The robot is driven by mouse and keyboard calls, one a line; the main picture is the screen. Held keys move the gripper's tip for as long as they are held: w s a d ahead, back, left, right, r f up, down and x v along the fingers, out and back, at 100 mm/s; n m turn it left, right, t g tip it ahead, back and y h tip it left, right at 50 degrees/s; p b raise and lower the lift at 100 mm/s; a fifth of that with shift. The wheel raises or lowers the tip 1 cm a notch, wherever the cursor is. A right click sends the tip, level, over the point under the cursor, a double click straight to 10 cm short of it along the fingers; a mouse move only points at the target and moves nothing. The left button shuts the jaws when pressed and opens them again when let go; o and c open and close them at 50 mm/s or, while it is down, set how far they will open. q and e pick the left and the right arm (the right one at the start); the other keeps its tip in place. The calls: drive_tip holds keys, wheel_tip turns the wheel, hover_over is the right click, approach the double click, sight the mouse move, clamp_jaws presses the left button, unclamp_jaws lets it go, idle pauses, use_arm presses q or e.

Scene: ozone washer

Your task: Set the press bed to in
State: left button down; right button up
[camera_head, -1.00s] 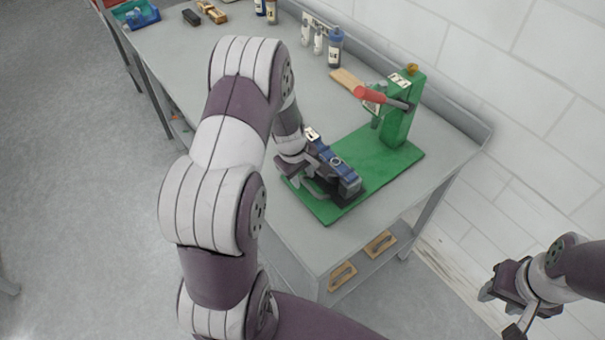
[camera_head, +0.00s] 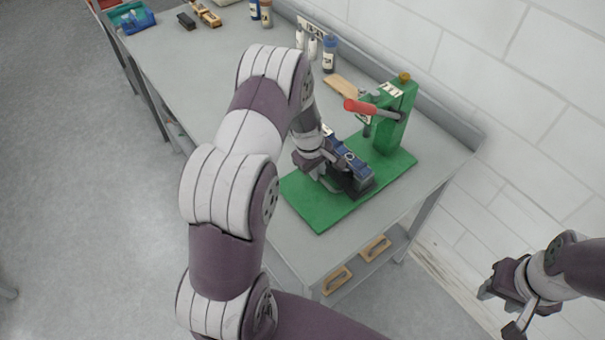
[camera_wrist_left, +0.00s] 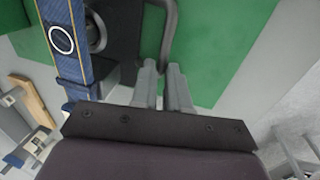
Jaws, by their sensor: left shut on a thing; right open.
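The green press has a flat base plate (camera_head: 322,212), an upright column (camera_head: 392,122) and a red-gripped lever (camera_head: 361,107). The blue press bed (camera_head: 352,160) lies on the plate in front of the column; its blue side shows in the left wrist view (camera_wrist_left: 62,42). My left gripper (camera_head: 322,176) is at the bed's near left side. In the left wrist view its fingers (camera_wrist_left: 163,76) are shut on the grey bar handle (camera_wrist_left: 172,28) beside the bed. My right gripper (camera_head: 498,305) is open and empty, off the table at lower right.
A blue tray (camera_head: 137,20) is at the far left end of the table. Wooden-handled items (camera_head: 376,248) lie on the lower shelf.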

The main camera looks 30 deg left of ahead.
sight(332, 170)
use_arm(q)
drive_tip(key=w, duration=0.1)
drive_tip(key=w+d, duration=0.1)
drive_tip(key=w, duration=0.2)
drive_tip(key=shift+d+f, duration=0.15)
drive_tip(key=shift+d, duration=0.25)
drive_tip(key=shift+w+d, duration=0.1)
drive_tip(key=shift+w, duration=0.35)
use_arm(e)
drive_tip(key=shift+s+a+r, duration=0.15)
drive_tip(key=shift+s+r, duration=0.15)
drive_tip(key=shift+r, duration=0.25)
use_arm(q)
drive_tip(key=c, duration=1.2)
unclamp_jaws()
drive_tip(key=shift+w, duration=0.1)
drive_tip(key=shift+o, duration=0.2)
drive_tip(key=shift+w, duration=0.2)
use_arm(e)
drive_tip(key=shift+w, duration=0.25)
use_arm(q)
drive_tip(key=shift+d, duration=0.1)
use_arm(e)
drive_tip(key=shift+f, duration=0.1)
